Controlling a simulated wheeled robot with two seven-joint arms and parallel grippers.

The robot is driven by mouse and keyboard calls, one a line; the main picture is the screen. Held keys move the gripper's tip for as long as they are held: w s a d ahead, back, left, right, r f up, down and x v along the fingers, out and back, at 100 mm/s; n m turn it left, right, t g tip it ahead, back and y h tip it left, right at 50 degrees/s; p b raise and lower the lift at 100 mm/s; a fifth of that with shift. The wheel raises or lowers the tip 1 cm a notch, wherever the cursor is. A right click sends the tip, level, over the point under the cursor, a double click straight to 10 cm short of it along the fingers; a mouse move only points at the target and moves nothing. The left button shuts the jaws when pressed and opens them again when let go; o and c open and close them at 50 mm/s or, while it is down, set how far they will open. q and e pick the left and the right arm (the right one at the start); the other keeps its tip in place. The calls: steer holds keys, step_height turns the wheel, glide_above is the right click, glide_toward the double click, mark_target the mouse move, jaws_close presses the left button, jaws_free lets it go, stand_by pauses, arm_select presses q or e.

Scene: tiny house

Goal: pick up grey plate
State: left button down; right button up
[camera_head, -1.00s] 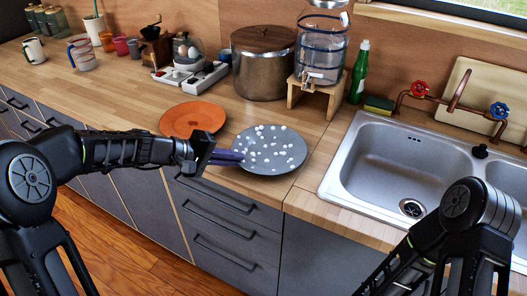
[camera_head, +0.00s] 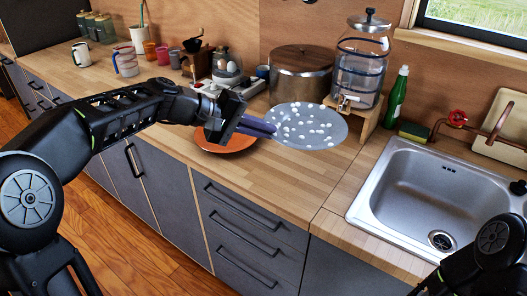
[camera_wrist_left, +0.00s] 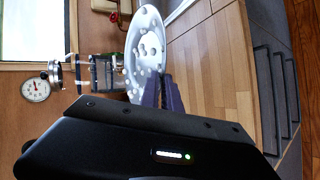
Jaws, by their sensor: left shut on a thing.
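The grey plate (camera_head: 312,128) is round and carries several small white pieces. It is raised above the wooden counter. My left gripper (camera_head: 262,128) is shut on the plate's left rim, its purple fingers reaching in from the left. In the left wrist view the plate (camera_wrist_left: 143,30) stands at the ends of the purple fingers (camera_wrist_left: 160,95), and white pieces show on it. My right arm shows at the lower right of the head view, but its gripper is outside the frame.
An orange plate (camera_head: 228,145) lies on the counter (camera_head: 300,185) below my left gripper, partly hidden. Behind the grey plate stand a metal pot (camera_head: 300,75) and a glass dispenser (camera_head: 358,75) on a wooden stand. A green bottle (camera_head: 397,98) and the sink (camera_head: 440,195) are to the right.

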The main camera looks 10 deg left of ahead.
arm_select(q)
steer(key=shift+r, duration=1.8)
